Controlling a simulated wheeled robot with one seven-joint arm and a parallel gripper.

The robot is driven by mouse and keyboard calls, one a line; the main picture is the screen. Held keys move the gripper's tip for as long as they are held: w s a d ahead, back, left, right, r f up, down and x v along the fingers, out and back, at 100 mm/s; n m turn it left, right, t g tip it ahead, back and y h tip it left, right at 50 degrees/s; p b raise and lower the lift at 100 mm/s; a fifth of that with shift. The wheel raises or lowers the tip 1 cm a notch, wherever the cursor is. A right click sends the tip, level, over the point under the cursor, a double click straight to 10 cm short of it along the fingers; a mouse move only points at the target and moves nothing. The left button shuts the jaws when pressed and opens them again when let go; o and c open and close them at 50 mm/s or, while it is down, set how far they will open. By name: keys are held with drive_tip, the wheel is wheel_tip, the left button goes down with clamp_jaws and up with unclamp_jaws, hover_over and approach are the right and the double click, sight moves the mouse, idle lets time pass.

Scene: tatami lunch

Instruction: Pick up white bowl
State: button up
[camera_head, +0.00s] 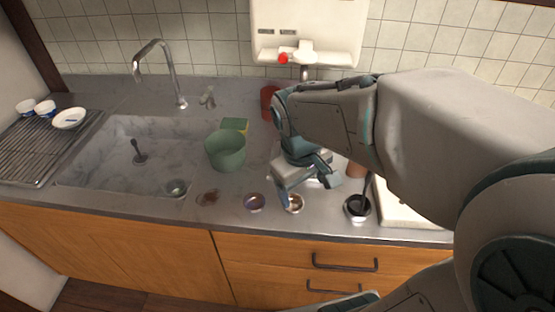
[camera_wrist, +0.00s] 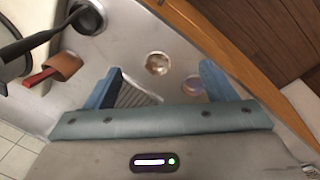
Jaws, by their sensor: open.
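A small round bowl (camera_head: 295,203) with a pale rim and brownish inside sits on the grey counter near its front edge, just below my gripper (camera_head: 306,184). In the wrist view the same bowl (camera_wrist: 158,64) lies between and slightly beyond my two blue fingertips (camera_wrist: 160,72). My gripper is open, with nothing between its fingers, and appears above the counter. Two small white bowls (camera_head: 25,107) (camera_head: 45,107) and a shallow white dish (camera_head: 69,119) stand at the far left, far from my gripper. I cannot tell which bowl is meant.
A purplish bowl (camera_head: 254,202) sits left of the near bowl and shows by one finger in the wrist view (camera_wrist: 193,88). A dark-filled cup with a handled tool (camera_head: 357,208) stands to the right. A green pot (camera_head: 225,150) stands beside the sink (camera_head: 110,165).

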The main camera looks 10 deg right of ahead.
drive_tip(key=w+a+f+n+g+h+p, duration=0.25)
drive_tip(key=w+a+n+p, duration=0.2)
drive_tip(key=w+n, duration=0.5)
approach(296, 206)
drive_tip(key=shift+s+a+f+h, duration=0.15)
drive_tip(key=shift+s+f+h, duration=0.1)
drive_tip(key=shift+f, duration=0.4)
drive_tip(key=shift+p+x, duration=0.6)
drive_tip(key=shift+x, duration=2.05)
drive_tip(key=shift+w, duration=0.1)
drive_tip(key=c, duration=1.1)
drive_tip(key=shift+o, duration=0.2)
drive_tip(key=shift+r, duration=0.15)
